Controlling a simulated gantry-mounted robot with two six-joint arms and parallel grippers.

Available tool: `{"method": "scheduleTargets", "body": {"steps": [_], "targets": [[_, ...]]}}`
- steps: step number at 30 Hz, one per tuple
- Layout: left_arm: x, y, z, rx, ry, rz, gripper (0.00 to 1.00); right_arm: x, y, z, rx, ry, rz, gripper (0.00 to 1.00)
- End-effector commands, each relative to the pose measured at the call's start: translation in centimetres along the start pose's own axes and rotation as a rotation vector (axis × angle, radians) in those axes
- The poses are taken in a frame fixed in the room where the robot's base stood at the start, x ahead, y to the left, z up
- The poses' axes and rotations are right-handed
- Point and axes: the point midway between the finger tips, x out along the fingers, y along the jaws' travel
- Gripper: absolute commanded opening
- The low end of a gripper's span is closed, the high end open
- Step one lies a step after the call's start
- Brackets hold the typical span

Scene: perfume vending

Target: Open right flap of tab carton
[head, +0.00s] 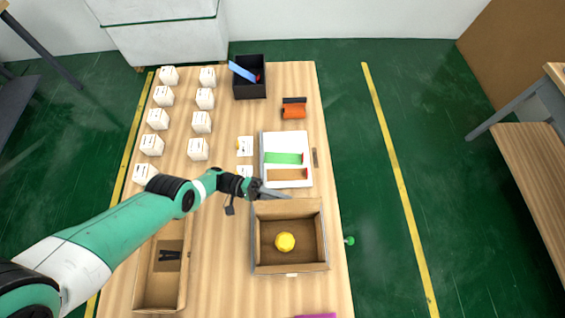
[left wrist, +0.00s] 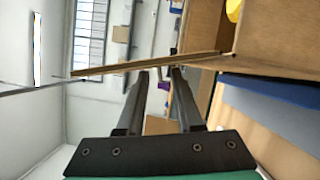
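The brown carton (head: 322,262) stands open on the table in the head view, with a yellow round item (head: 285,242) inside. Its far-side flap (head: 287,208) stands raised at the back edge. My left gripper (head: 280,194) is at that far edge, above the flap's top. In the left wrist view, my left gripper (left wrist: 159,71) has its two fingers apart, with a thin brown flap edge (left wrist: 110,68) running across just past the tips. I cannot tell whether they touch. The yellow item also shows at the top right there. My right gripper is not in view.
A white tray (head: 287,137) with green and orange items lies behind the carton. Several small white boxes (head: 202,122) stand at the left. A long open box (head: 160,292) lies at the front left, and a black bin (head: 249,89) stands at the back.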

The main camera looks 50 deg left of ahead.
Motion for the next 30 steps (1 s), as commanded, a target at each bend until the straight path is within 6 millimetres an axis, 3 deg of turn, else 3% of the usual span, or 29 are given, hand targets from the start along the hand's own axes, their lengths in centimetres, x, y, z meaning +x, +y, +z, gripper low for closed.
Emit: {"method": "scheduleTargets", "body": {"steps": [5, 8, 15, 21, 30], "targets": [[-0.3, 0.0, 0.0, 0.001, 0.000, 0.001, 0.35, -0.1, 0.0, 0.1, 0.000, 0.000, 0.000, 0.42], [-1.6, -0.1, -0.1, 0.002, 0.004, 0.001, 0.35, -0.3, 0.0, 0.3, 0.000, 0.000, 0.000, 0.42], [-7.2, -0.4, -0.2, 0.003, 0.006, 0.002, 0.35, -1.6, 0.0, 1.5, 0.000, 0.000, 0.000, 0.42], [-10.8, -0.3, -0.2, 0.002, 0.003, 0.000, 0.35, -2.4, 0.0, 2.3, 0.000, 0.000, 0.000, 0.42], [-11.7, 0.0, 0.0, 0.000, 0.000, 0.000, 0.35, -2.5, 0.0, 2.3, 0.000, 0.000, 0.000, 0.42]]}}
